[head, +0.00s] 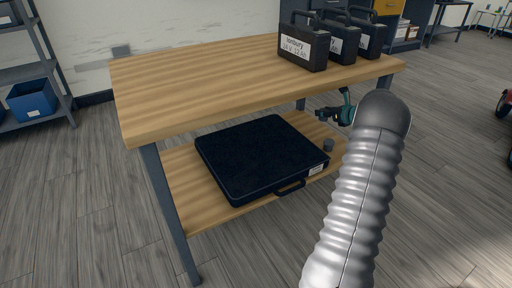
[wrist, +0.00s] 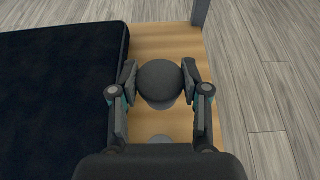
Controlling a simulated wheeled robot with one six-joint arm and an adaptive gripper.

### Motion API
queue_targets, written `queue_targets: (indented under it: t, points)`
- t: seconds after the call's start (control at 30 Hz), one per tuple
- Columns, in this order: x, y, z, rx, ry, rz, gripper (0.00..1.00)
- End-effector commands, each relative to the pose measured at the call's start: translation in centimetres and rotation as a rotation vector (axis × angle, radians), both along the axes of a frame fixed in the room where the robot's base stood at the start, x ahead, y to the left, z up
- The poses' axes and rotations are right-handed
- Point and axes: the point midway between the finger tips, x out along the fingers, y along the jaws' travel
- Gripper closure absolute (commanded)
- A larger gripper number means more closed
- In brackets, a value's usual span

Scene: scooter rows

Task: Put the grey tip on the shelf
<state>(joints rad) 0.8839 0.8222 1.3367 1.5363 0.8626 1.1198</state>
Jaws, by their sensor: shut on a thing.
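My gripper (wrist: 160,80) is shut on a round dark grey tip (wrist: 158,76), with a finger on each side of it. A paler grey part shows just below the ball. In the head view my gripper (head: 328,114) is in the gap between the bench top and the wooden lower shelf (head: 185,180), over the shelf's right end. The held tip is too small and dark to make out there. The shelf's bare wood (wrist: 150,38) lies under the gripper in the wrist view. I cannot tell the exact height of the tip above it.
A large dark case (head: 255,155) lies on the shelf, left of the gripper. Black battery boxes (head: 303,48) stand on the bench top (head: 200,85). A bench leg (wrist: 200,12) is beyond.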

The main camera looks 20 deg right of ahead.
Motion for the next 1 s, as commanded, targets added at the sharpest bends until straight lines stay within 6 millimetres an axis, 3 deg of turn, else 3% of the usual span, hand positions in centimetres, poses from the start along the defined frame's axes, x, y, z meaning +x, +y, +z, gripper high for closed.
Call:
queue_targets:
  t: [0.17,0.6,0.87,1.0]
  points:
    - [2.2,0.3,-1.6,-0.001,0.001,0.001,0.88]
    - [10.3,1.3,-6.4,-0.001,0.000,0.001,0.88]
    - [11.6,1.3,-7.4,-0.001,0.000,-0.002,0.88]
    - [11.5,1.3,-9.1,0.002,0.001,-0.003,0.88]
